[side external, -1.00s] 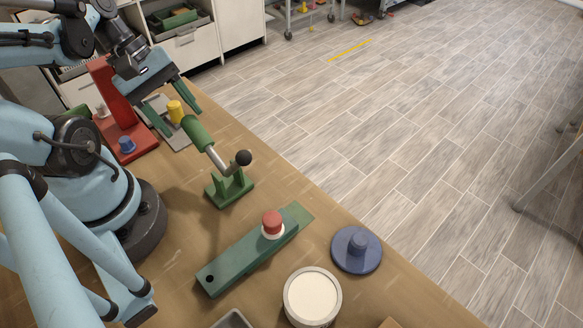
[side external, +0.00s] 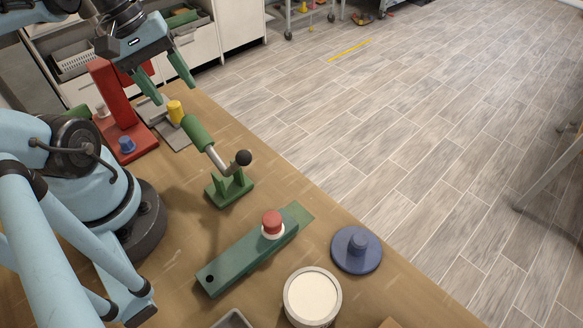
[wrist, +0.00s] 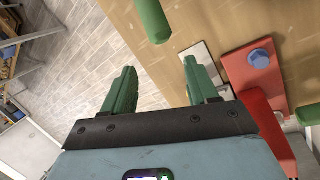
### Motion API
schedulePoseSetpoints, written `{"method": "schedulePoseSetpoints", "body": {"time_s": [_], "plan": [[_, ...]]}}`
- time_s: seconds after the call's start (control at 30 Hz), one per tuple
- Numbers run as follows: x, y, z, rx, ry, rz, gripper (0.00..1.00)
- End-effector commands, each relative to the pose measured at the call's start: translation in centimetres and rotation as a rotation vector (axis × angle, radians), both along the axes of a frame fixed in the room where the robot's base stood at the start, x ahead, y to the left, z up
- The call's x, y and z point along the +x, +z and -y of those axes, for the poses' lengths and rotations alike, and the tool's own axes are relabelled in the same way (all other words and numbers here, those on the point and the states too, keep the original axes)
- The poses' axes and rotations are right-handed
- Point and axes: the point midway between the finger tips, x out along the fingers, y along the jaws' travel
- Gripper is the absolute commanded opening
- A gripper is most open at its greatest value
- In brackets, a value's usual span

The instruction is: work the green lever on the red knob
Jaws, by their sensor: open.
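The green lever has a thick green grip (side external: 195,133), a bare metal rod and a black ball end (side external: 243,157), on a green forked base (side external: 230,188). The lever lies tilted. Its green grip also shows at the top of the wrist view (wrist: 153,20). A red knob (side external: 272,222) with a white collar stands on a separate long green plate (side external: 240,258), nearer the camera. My gripper (side external: 176,95) is open and empty, above and beyond the grip, apart from it. Its two green fingers also show in the wrist view (wrist: 160,67).
A red stand (side external: 112,95) with a blue knob (side external: 126,144) and a yellow knob (side external: 175,110) on a grey plate (side external: 180,139) are close by my gripper. A blue disc (side external: 357,250) and a white-topped round tub (side external: 312,297) stand at the front. The floor lies beyond the table edge.

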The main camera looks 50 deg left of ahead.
Motion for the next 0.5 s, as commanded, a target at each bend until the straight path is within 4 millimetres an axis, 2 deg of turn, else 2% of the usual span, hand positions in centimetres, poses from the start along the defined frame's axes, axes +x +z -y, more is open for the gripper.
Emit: {"method": "schedulePoseSetpoints", "body": {"time_s": [0.5], "plan": [[5.0, -1.3, 2.2, 0.333, -0.473, 0.197, 0.58]]}}
